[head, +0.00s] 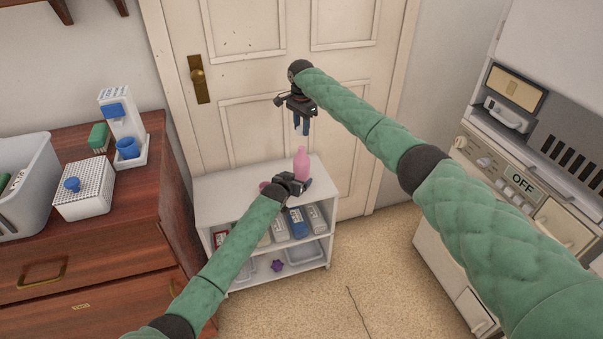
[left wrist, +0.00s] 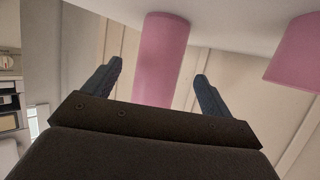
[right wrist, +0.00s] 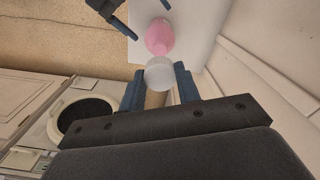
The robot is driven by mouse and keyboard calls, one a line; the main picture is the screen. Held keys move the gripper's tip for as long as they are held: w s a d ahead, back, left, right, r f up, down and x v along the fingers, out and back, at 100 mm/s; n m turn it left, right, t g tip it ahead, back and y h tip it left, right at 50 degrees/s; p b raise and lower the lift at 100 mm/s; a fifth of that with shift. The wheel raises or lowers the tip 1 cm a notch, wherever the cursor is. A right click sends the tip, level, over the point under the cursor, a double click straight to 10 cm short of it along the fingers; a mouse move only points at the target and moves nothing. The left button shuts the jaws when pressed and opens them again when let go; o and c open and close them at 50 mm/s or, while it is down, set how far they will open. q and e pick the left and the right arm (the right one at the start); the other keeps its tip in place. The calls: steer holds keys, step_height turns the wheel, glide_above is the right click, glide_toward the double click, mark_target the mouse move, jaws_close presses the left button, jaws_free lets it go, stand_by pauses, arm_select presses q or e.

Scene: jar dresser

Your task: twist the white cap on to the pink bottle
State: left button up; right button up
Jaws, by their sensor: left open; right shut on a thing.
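The pink bottle (head: 301,163) stands upright on top of the small white shelf unit (head: 232,196). My left gripper (head: 297,186) is open at the bottle. In the left wrist view the bottle (left wrist: 165,50) shows between its two spread fingers (left wrist: 157,75). My right gripper (head: 301,128) is above the bottle, fingers down. In the right wrist view it is shut on the round white cap (right wrist: 159,73), which is apart from the bottle (right wrist: 160,37) below.
A second pink thing (left wrist: 298,50) stands beside the bottle, partly hidden by my left arm in the head view (head: 264,186). A door (head: 240,60) is behind. A wooden dresser (head: 100,240) stands left, an appliance (head: 520,180) right.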

mark_target(301, 174)
arm_select(q)
steer(key=shift+x, duration=3.05)
steer(key=shift+c, duration=0.3)
steer(key=c, duration=1.4)
arm_select(e)
steer(key=shift+f, duration=2.4)
steer(key=shift+f, duration=0.2)
steer(key=shift+f, duration=0.75)
steer(key=shift+f, duration=0.55)
